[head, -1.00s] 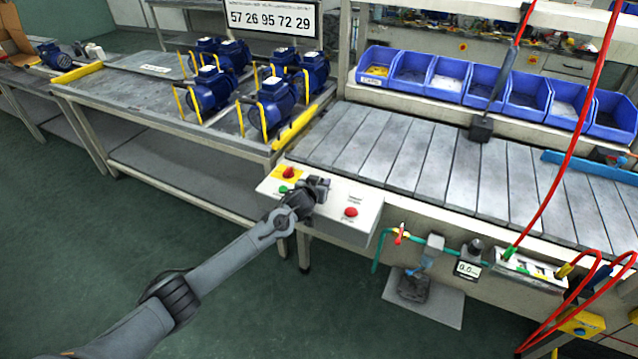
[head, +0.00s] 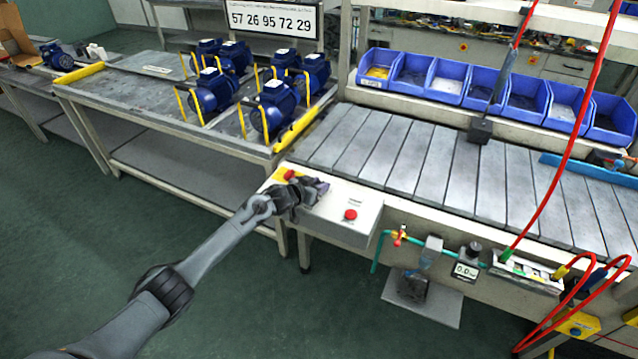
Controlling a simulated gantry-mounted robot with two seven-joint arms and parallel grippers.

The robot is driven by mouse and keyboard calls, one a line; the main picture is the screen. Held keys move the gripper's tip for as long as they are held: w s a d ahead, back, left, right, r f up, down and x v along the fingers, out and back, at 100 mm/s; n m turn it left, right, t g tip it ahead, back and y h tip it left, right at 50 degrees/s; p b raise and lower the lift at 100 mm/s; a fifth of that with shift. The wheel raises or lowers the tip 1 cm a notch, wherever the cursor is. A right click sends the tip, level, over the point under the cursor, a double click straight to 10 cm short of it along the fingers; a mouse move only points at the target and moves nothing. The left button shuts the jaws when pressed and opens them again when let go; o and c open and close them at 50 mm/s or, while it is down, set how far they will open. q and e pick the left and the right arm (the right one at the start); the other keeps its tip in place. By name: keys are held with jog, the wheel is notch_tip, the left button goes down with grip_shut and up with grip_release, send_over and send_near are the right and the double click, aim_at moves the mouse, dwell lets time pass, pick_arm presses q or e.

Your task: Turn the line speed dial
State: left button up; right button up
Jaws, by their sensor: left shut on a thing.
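A white control box (head: 360,232) sits at the left front corner of the conveyor. It carries a red button on a yellow plate (head: 288,174) at its left and another red button (head: 350,215) at its right. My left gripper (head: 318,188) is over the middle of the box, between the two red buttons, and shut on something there. The line speed dial cannot be made out; the gripper hides that part of the panel. My right gripper is not in view.
The slatted conveyor (head: 420,165) runs to the right behind the box. Blue pumps (head: 272,108) stand on the bench (head: 130,110) at the back left. A red hose (head: 572,140) hangs at the right. A green pipe with a red-handled valve (head: 399,236) is right of the box.

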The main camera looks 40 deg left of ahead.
pick_arm(q)
jog(key=shift+a+f+m+h+b, duration=0.1)
jog(key=shift+a+m+h+b, duration=0.15)
jog(key=shift+m+h+b, duration=0.7)
jog(key=shift+m+g+h+b, duration=0.3)
jog(key=shift+m+h+b, duration=0.35)
jog(key=shift+m+h, duration=0.3)
jog(key=o, duration=1)
jog(key=shift+o, duration=0.2)
